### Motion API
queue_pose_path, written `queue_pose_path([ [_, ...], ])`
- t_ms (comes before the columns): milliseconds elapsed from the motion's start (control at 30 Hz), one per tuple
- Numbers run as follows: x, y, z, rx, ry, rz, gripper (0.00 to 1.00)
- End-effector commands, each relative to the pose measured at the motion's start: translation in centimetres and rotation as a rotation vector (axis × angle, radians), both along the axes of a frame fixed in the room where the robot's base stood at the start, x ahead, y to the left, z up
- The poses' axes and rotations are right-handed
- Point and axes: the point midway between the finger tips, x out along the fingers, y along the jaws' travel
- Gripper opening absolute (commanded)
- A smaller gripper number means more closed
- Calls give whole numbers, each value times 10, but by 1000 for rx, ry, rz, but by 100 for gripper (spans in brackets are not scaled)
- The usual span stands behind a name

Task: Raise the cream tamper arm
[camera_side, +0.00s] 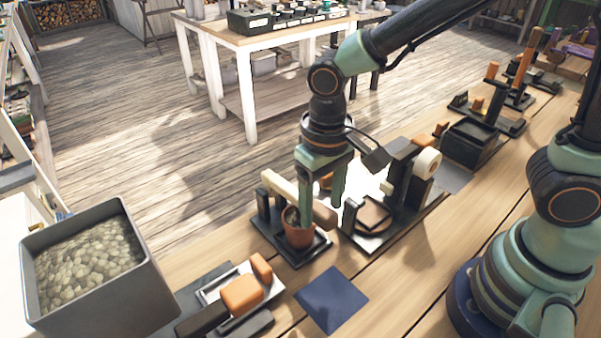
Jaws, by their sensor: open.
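The cream tamper arm (279,187) is a pale bar on a black stand (286,249). It slopes down to the right in the picture, passing behind one of my fingers, and a brown rounded end (325,216) shows past that finger. A terracotta pot (298,236) with dark contents stands on the same base, below the bar. My gripper (321,208) points down with its two green fingers apart, at the bar's right-hand part. One finger is in front of the bar, over the pot. I cannot tell whether either finger touches the bar.
Right of the stand is a black device (402,180) with a cream roll. A grey bin of pale pebbles (85,265) stands at the left. A tray with orange blocks (242,294) and a navy mat (332,299) lie in front. Bare wood lies right of the mat.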

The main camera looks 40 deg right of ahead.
Motion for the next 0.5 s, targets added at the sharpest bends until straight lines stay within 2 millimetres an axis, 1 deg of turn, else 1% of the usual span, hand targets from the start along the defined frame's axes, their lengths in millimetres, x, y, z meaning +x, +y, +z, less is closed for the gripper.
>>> queue_pose_path([
  [33, -1, 0, -5, -1, 3, 0, 68],
  [133, 0, 0, -11, 0, 1, 0, 68],
  [433, 0, 0, -13, 0, 0, 0, 68],
  [467, 0, 0, -13, 0, 0, 0, 64],
  [500, 0, 0, -13, 0, 0, 0, 48],
])
